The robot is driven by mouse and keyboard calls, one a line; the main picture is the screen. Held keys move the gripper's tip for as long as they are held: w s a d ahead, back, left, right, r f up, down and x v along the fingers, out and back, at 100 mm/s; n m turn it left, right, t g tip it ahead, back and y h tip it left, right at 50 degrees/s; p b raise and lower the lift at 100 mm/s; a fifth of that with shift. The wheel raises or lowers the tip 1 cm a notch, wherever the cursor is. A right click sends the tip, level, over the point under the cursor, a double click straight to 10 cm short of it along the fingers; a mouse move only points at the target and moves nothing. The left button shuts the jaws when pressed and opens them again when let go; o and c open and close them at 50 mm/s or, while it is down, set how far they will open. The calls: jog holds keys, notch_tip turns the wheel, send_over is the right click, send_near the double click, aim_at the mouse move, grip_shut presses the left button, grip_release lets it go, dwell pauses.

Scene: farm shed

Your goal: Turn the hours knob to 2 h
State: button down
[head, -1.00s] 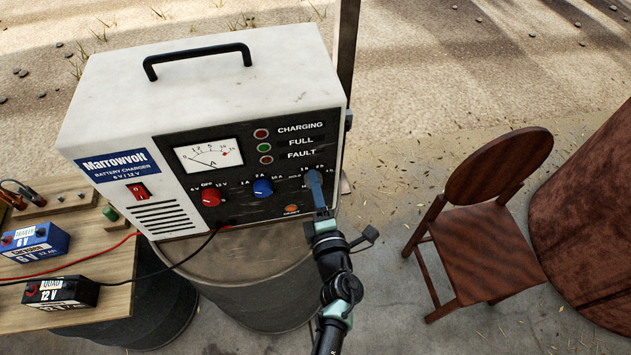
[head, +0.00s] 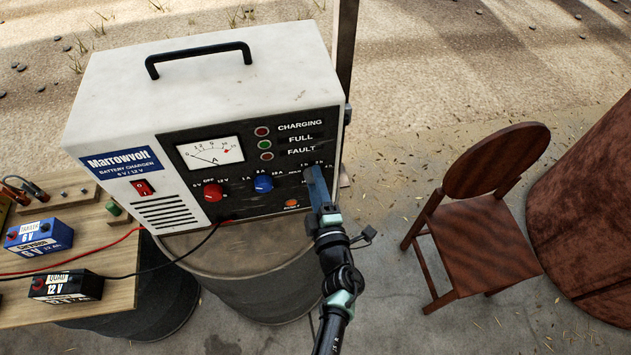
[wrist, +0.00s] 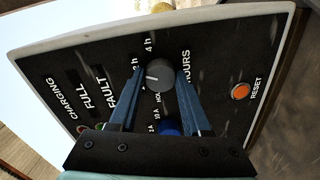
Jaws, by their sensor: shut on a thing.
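The hours knob (wrist: 158,77) is dark grey and round, on the black front panel of the Marrowvolt battery charger (head: 205,90). Its white pointer line points left in the wrist view, towards labels partly hidden by a finger. The "4 h" label and part of "2 h" show beside it. My gripper (wrist: 159,74) has its two blue fingers shut on the knob, one on each side. In the head view my gripper (head: 318,187) covers the knob at the panel's right end.
The red knob (head: 213,192), blue knob (head: 263,184) and orange reset button (head: 291,204) are nearby on the panel. The charger stands on a drum (head: 265,285). A wooden chair (head: 480,245) stands right. Batteries (head: 66,286) are on a bench at left.

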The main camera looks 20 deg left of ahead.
jog(key=shift+c, duration=1.8)
grip_release()
jog(key=v, duration=1.3)
